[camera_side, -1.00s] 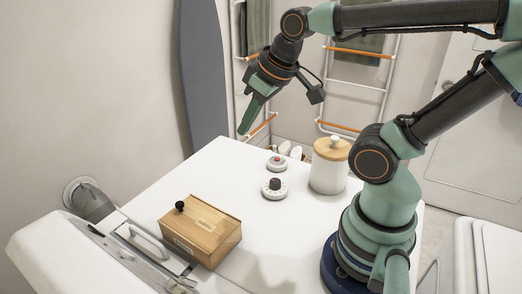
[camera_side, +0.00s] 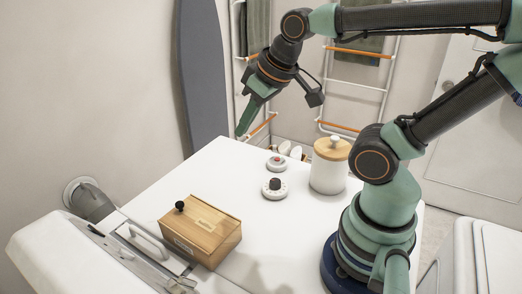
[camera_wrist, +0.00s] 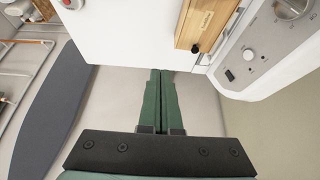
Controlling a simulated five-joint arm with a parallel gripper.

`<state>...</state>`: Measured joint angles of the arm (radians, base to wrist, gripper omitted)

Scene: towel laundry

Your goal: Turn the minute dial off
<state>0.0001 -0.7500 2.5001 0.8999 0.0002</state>
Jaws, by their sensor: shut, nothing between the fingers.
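The minute dial appears to be the white round base with a black knob (camera_side: 275,188), on the white top in the side view. A similar white round piece with a red centre (camera_side: 277,164) sits just behind it. My gripper (camera_side: 240,134) is shut and empty, pointing down in the air near the far left edge of the top, left of and above both round pieces. In the wrist view my gripper's green fingers (camera_wrist: 160,72) lie together with nothing between them. The dial's setting is too small to read.
A wooden box (camera_side: 203,238) with a black knob stands at the front left. A white canister (camera_side: 328,175) with a wooden lid stands right of the dial. The white top (camera_side: 225,170) is clear between box and dial. A grey ironing board (camera_side: 202,80) stands behind.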

